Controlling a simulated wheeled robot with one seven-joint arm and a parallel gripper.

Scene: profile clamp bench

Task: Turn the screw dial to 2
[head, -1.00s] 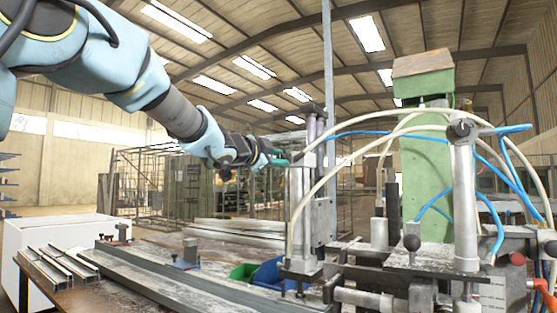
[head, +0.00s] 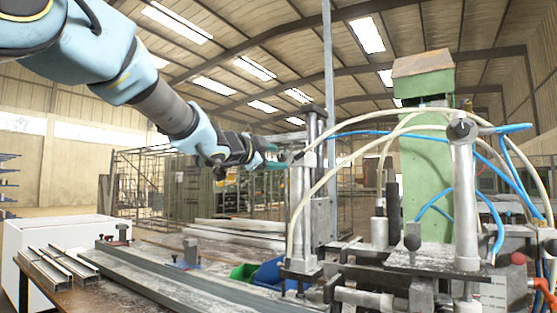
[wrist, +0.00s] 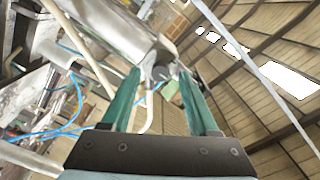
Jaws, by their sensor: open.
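My gripper (head: 284,160) is at the left side of the upright silver cylinder (head: 298,200) in the head view, level with its upper part. In the wrist view its two teal fingers (wrist: 160,84) are spread apart with nothing gripped. A small dark round knob (wrist: 160,73) shows between the fingertips, at the end of a thick silver cylinder (wrist: 115,28). It may be the screw dial, but no numbers or pointer are readable. I cannot tell whether the fingers are level with it or short of it.
Cream hoses (head: 340,122) and blue hoses (head: 505,180) loop around the clamp. A green column (head: 425,170) and another silver post (head: 466,200) stand to the right. Metal profiles (head: 190,280) lie on the bench, with green and blue bins (head: 268,273) beside them.

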